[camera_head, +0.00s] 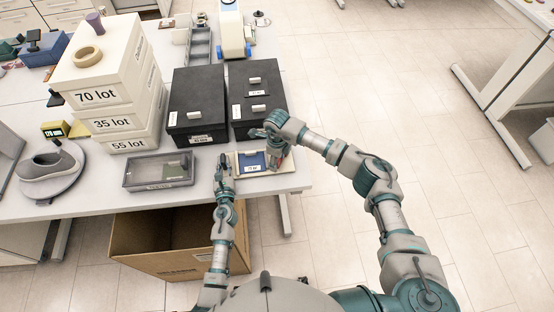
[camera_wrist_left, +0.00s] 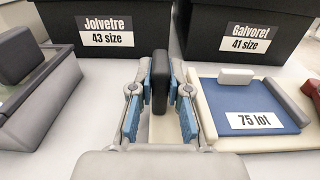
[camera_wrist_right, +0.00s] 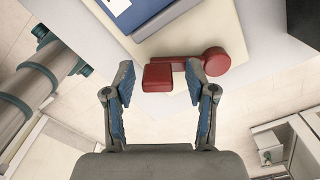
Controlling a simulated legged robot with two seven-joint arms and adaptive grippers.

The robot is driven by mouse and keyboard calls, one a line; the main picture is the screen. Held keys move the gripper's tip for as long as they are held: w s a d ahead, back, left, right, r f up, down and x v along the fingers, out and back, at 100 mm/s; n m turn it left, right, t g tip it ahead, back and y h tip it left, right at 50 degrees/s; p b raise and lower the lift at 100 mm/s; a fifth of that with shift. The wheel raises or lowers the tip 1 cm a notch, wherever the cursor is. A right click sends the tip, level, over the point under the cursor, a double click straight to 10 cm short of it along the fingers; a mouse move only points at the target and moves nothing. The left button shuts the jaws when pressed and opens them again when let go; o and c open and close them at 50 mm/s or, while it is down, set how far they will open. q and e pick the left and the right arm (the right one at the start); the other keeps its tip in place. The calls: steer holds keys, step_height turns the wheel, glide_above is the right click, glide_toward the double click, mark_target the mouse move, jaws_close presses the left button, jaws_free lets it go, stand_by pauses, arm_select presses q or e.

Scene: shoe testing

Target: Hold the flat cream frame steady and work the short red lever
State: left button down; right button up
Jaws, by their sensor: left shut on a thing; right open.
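The flat cream frame (camera_head: 287,182) lies on the table near its front right corner, with a blue panel (camera_wrist_left: 250,103) labelled "75 lot" on it. My left gripper (camera_head: 224,172) is at the frame's left side, shut on a dark upright grip (camera_wrist_left: 160,82). A cream strip shows below that grip in the left wrist view. The short red lever (camera_wrist_right: 178,72) has a round end and a block end and sits at the frame's edge. My right gripper (camera_wrist_right: 159,82) is open, with its fingertips either side of the block end. I cannot tell whether they touch it.
Two black boxes (camera_head: 197,105) stand behind the frame. A grey tray with a clear lid (camera_head: 158,172) lies to the left, beyond my left gripper. White stacked boxes (camera_head: 100,70) stand further left. An open cardboard box (camera_head: 165,250) sits on the floor in front.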

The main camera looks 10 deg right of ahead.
jaws_close()
steer(key=shift+w+a+m, duration=0.15)
steer(key=shift+m, duration=0.25)
jaws_free()
step_height(320, 180, up, 12)
stand_by(0.6)
steer(key=shift+w+f, duration=0.1)
steer(key=shift+c, duration=0.2)
